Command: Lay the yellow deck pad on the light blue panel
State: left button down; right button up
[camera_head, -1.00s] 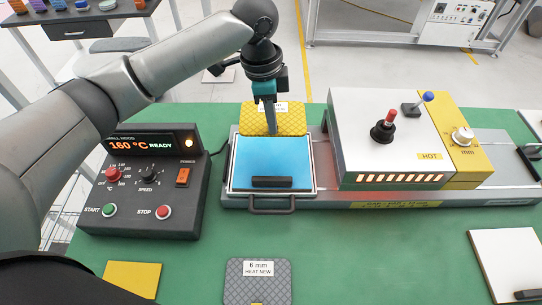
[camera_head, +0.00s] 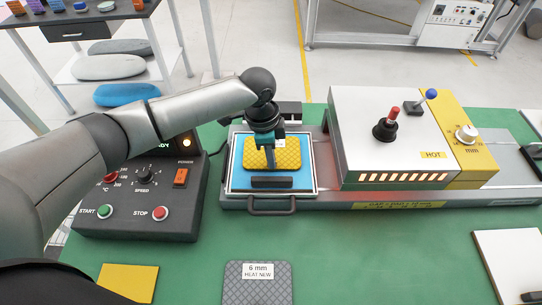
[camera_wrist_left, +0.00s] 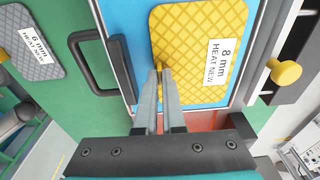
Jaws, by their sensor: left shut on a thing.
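The yellow deck pad (camera_head: 288,152), quilted and with a white label, is over the light blue panel (camera_head: 240,180), inside its edges. My left gripper (camera_head: 270,164) is shut on the pad's edge, pointing down from above. The wrist view shows the fingertips (camera_wrist_left: 160,72) together at the edge of the pad (camera_wrist_left: 198,45), whose label reads "8 mm HEAT NEW", with the blue panel (camera_wrist_left: 122,20) around it. I cannot tell whether the pad fully rests on the panel. The arm hides part of the pad. My right gripper is out of view.
The panel lies in a tray with a front handle (camera_head: 272,211). The white press marked HOT (camera_head: 385,140) stands close to its right. The control box (camera_head: 140,200) is at left. A grey 6 mm pad (camera_head: 258,285) and a yellow sheet (camera_head: 128,281) lie in front on the green table.

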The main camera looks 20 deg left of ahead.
pick_arm(q)
jog(key=shift+f, duration=0.1)
jog(key=c, duration=1)
grip_release()
jog(key=r, duration=0.4)
jog(key=a+r+p, duration=0.1)
jog(key=r, duration=0.7)
jog(key=shift+s+a+r+p, duration=0.1)
jog(key=shift+s+a+p, duration=0.1)
jog(key=shift+p, duration=0.2)
